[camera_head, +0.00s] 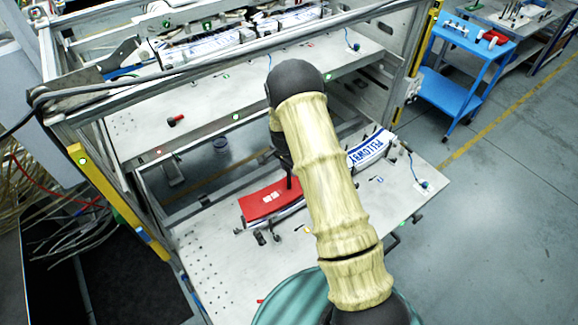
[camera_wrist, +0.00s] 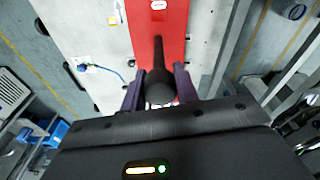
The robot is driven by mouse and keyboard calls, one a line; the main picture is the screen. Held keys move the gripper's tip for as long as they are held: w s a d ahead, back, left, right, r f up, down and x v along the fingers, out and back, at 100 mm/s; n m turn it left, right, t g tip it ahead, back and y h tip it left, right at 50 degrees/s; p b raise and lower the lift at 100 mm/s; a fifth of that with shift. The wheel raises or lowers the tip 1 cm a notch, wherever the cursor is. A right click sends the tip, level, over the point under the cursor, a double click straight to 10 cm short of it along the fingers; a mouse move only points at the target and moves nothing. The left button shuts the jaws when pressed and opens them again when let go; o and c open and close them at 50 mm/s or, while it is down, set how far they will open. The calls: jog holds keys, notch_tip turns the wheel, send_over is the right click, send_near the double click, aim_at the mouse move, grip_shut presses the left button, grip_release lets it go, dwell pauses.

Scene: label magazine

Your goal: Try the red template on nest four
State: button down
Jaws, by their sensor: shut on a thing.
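The red template (camera_head: 262,205) is a curved red plate over the front table. It also shows in the wrist view (camera_wrist: 172,22), with a small white label. My gripper (camera_wrist: 159,84) has its two purple fingers shut on the template's black upright handle (camera_wrist: 158,60). In the head view the handle and fingers are mostly hidden behind my arm. A pale edge shows under the template's near side; I cannot tell whether the template rests on it or hangs just above. A nest with white and blue labels (camera_head: 370,148) stands to the right. No nest number is readable.
The front table (camera_head: 220,262) has bare room at its left and front. Small dark clamps (camera_head: 262,238) stand before the template. A raised shelf (camera_head: 140,130) with a red-and-black item lies behind, inside a metal frame. A blue cart (camera_head: 450,90) stands at right.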

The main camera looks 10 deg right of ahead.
jog(key=shift+f+b, duration=0.9)
dwell(0.6)
jog(key=c, duration=1)
grip_release()
notch_tip(320, 180, up, 17)
jog(key=s+a+b, duration=0.1)
jog(key=b, duration=0.4)
jog(key=shift+a+r+b, duration=0.2)
jog(key=shift+a+b, duration=0.15)
jog(key=shift+a, duration=0.05)
jog(key=shift+s, duration=0.1)
